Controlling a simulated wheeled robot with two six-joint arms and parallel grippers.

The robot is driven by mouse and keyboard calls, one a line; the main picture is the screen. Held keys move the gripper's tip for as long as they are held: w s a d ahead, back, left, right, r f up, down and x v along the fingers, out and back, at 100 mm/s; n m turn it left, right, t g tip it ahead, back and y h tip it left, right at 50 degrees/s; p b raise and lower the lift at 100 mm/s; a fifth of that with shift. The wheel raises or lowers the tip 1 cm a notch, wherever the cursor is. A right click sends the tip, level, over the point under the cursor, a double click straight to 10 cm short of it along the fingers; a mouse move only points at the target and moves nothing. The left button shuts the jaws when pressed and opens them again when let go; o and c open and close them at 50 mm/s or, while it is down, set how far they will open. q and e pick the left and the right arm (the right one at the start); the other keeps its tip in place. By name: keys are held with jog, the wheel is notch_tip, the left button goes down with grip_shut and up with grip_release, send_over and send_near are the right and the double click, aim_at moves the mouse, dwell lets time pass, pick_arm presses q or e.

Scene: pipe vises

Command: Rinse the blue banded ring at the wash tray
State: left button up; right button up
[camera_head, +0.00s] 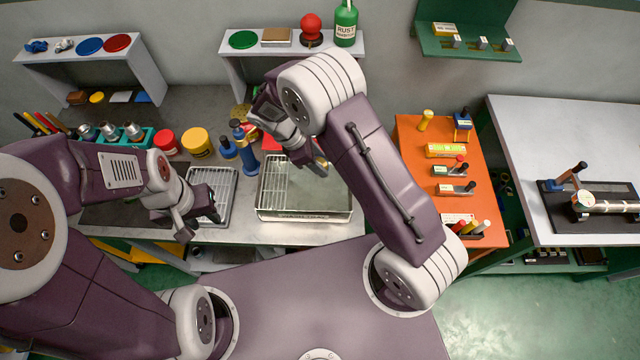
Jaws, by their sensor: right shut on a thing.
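The metal wash tray (340,214) sits on the workbench in front of me, with a wire grid along its left part. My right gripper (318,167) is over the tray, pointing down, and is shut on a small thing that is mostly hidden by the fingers. I cannot make out whether this is the blue banded ring. No blue banded ring shows clearly anywhere else. My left gripper (184,228) hangs over the bench's front edge, left of the tray.
A wire rack (212,207) stands left of the tray. Blue bottles (246,158), red (165,141) and yellow (196,142) tubs stand behind. An orange board (412,135) with tools is at the right. A pipe vise (566,183) is on the far right bench.

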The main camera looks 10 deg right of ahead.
dwell(0.4)
notch_tip(320, 180, up, 4)
jog(key=p, duration=0.3)
jog(key=shift+p, duration=0.4)
